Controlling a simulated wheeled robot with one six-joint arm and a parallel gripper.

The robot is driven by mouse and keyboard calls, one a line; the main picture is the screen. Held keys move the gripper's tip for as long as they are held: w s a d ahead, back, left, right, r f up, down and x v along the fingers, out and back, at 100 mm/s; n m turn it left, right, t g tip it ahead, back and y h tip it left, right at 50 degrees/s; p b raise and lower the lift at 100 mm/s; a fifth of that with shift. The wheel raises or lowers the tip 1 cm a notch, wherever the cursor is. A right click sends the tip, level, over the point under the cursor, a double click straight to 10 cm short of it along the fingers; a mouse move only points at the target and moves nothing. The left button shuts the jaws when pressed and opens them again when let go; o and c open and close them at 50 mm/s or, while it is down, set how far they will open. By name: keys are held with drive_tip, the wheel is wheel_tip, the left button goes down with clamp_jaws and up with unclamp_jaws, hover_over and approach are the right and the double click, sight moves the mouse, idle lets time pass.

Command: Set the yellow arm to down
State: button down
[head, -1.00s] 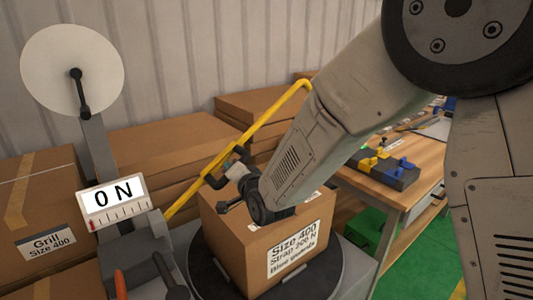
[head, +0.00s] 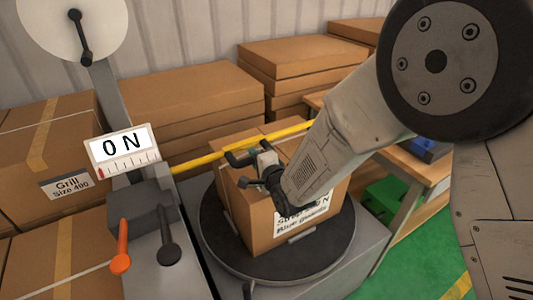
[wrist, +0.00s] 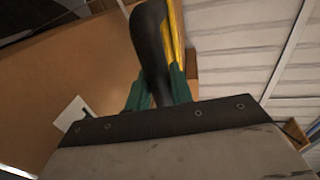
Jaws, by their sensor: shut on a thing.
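The yellow arm (head: 210,154) slopes gently upward to the right from the grey machine, passing just above the box on the turntable. It also shows in the wrist view (wrist: 176,30). Its black handle (head: 240,158) sticks out toward me. My gripper (head: 255,168) is at this handle, over the box. In the wrist view my green fingertips (wrist: 158,90) are closed around the black handle (wrist: 150,45). My own arm hides the far right end of the yellow arm.
The cardboard box (head: 245,217) stands on the round dark turntable (head: 285,258), close below my gripper. A "0 N" gauge (head: 122,150), an orange lever (head: 122,245) and a black lever (head: 167,243) are at the left. A workbench (head: 415,172) stands behind at the right.

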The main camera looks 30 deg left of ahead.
idle(0.3)
drive_tip(key=c, duration=1.3)
unclamp_jaws()
drive_tip(key=shift+a, duration=0.1)
drive_tip(key=v, duration=0.7)
drive_tip(key=shift+s+d, duration=0.2)
drive_tip(key=shift+d, duration=0.15)
